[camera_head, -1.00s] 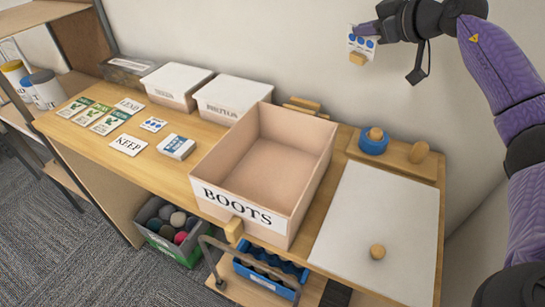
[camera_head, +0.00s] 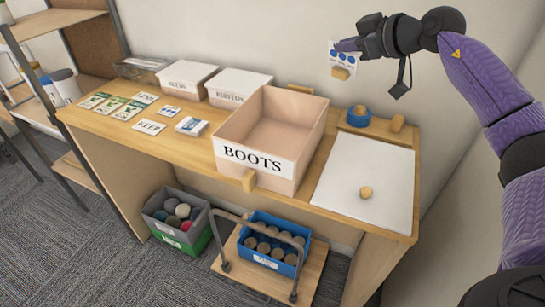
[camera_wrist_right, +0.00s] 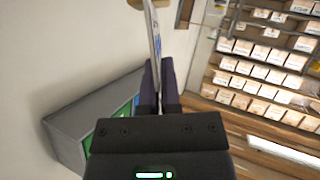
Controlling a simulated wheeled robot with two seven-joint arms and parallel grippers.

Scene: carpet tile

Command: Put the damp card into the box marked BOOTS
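The open pinkish wooden box marked BOOTS (camera_head: 262,161) stands on the bench with a wooden block at its front. My right gripper (camera_head: 346,45) is raised above and behind the box, to its right, near the wall. It is shut on a white card with blue spots (camera_head: 341,58), which has a small wooden block at its lower edge. In the right wrist view the card (camera_wrist_right: 155,35) shows nearly edge-on between the fingertips (camera_wrist_right: 160,75). I take it for the damp card; its wording is unreadable. My left gripper is out of view.
Two lidded white boxes (camera_head: 238,84) stand left of the BOOTS box. Several cards, one reading KEEP (camera_head: 149,127), lie further left. A white board (camera_head: 365,183) with a wooden knob lies right. A blue round thing (camera_head: 359,118) stands behind it. Crates sit below.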

